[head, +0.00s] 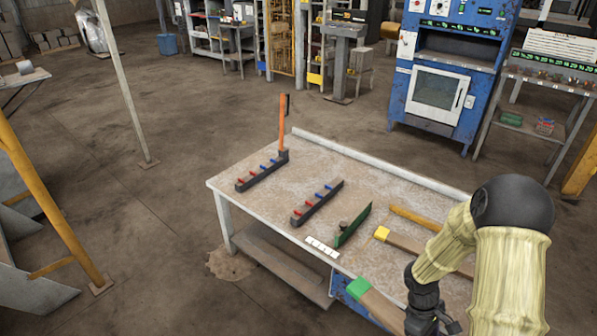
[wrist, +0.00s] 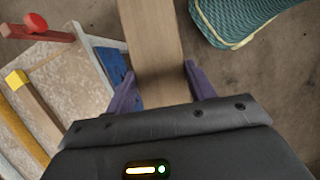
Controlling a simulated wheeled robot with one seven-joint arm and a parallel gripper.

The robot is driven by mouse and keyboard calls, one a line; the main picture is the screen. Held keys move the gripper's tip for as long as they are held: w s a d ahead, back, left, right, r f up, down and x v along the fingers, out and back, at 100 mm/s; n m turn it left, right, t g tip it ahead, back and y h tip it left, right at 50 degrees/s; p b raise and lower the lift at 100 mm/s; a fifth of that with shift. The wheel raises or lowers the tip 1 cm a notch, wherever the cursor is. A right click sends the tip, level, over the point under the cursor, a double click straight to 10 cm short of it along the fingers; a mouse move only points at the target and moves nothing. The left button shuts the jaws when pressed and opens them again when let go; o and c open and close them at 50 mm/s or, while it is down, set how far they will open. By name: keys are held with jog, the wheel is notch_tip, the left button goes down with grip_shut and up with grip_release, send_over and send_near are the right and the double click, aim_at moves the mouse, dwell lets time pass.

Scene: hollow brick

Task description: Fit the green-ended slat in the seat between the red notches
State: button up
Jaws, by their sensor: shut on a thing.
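My gripper (wrist: 160,78) is shut on the green-ended slat (wrist: 153,45), a plain wood board between its purple fingers. In the head view the slat's green end (head: 359,288) is over the table's near right edge, and my gripper (head: 412,318) is at the lower right, partly hidden. Two dark rails lie on the table, a left rail (head: 262,173) and a right rail (head: 317,204). Each has red notches toward its near end and blue notches toward its far end. The slat is apart from both rails, to their right.
An orange post (head: 282,125) stands at the left rail's far end. A green piece with a dark knob (head: 352,226), a white marked strip (head: 322,247), a yellow-ended slat (head: 405,241) and an orange-brown bar (head: 414,218) lie on the table (head: 225,184). Bare tabletop lies between the rails.

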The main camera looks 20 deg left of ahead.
jog(key=shift+w+f+m+p, duration=0.3)
jog(key=shift+f+m, duration=0.2)
jog(key=shift+m, duration=0.3)
notch_tip(320, 180, down, 12)
jog(key=w+m+g+y+p, duration=0.1)
jog(key=m+p, duration=0.4)
jog(key=m, duration=0.5)
jog(key=shift+w+m+g+y+p, duration=0.2)
jog(key=shift+m+g+y+p, duration=0.35)
jog(key=shift+y, duration=0.85)
